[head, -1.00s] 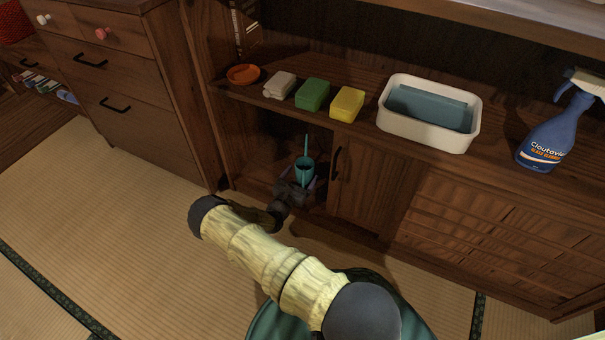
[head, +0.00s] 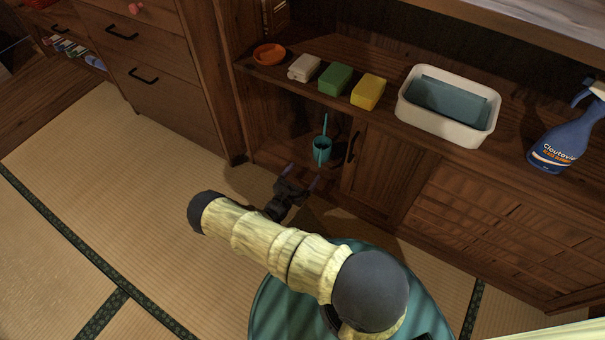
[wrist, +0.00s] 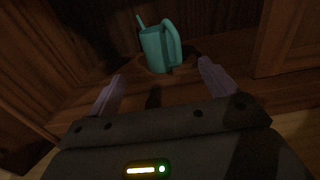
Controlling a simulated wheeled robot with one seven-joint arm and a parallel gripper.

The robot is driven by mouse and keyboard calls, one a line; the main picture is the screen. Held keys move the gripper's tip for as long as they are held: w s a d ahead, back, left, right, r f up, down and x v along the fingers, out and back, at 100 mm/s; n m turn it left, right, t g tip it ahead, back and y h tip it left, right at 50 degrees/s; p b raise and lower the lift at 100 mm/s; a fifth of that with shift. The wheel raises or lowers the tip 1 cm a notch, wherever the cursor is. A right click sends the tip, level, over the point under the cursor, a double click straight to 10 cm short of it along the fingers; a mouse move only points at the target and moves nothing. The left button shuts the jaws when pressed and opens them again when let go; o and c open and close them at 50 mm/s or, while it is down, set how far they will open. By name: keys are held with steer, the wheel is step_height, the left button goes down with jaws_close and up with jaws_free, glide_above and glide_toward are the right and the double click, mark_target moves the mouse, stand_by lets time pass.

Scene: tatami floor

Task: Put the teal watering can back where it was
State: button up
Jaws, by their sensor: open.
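The teal watering can (head: 322,150) stands upright on the floor of the open lower compartment (head: 275,155) of the wooden cabinet. In the wrist view the watering can (wrist: 160,48) shows its spout at the left and its handle at the right. My gripper (head: 299,180) is just outside the compartment's opening, pointing at the can. In the wrist view its two fingers (wrist: 160,85) are spread wide with nothing between them. The can lies beyond the fingertips, apart from them.
A cabinet door (head: 377,173) with a black handle closes off the right side of the opening. On the shelf above are an orange dish (head: 269,54), a white cloth (head: 304,67), a green sponge (head: 335,78), a yellow sponge (head: 368,91), a white basin (head: 440,128) and a blue spray bottle (head: 566,135).

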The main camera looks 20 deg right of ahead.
steer(key=shift+d+r, duration=0.1)
steer(key=s+d+r+m+g+y, duration=0.1)
steer(key=s+r+m+g, duration=0.3)
steer(key=r+m+g, duration=0.25)
steer(key=s+r+m+g+y, duration=0.1)
steer(key=s+r+m+g, duration=0.3)
steer(key=r+m+g, duration=0.25)
steer(key=s+a+r+m+t+y, duration=0.1)
steer(key=s+a+r+m+y, duration=0.2)
steer(key=r, duration=0.4)
steer(key=s+a+r+m+t+y, duration=0.2)
steer(key=s+r+m+y, duration=0.2)
steer(key=r, duration=0.4)
steer(key=s+a+r+m+t+y, duration=0.1)
steer(key=s+a+r+m+y, duration=0.2)
steer(key=r, duration=0.5)
steer(key=s+m+y, duration=0.1)
steer(key=m+y, duration=0.1)
steer(key=shift+s+a+r+m+t, duration=0.15)
steer(key=shift+s+a+m+t, duration=0.1)
steer(key=shift+a+m+t, duration=0.1)
